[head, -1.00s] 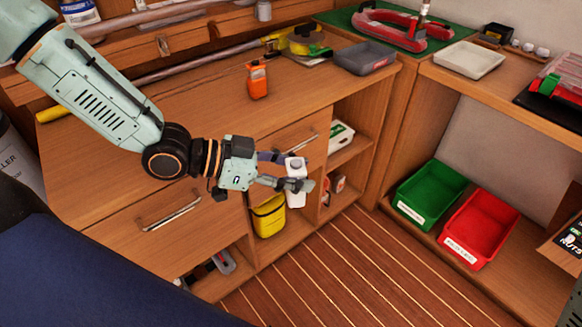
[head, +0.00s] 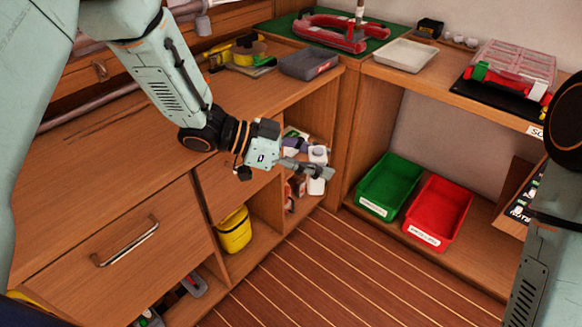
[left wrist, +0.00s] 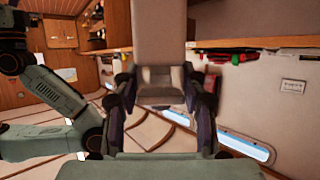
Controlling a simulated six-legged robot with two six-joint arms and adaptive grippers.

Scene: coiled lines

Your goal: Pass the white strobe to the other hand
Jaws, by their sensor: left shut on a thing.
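The white strobe (head: 317,172) is held upright in my left gripper (head: 312,169), in front of the open shelves and above the floor. The gripper's fingers are shut around its middle. In the left wrist view the pale strobe (left wrist: 160,80) stands between the two dark fingers and fills the middle of the picture. My right arm shows at the right edge of the head view, but its gripper is out of view.
A green bin (head: 389,186) and a red bin (head: 437,213) sit on the low shelf at right. The striped floor is clear.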

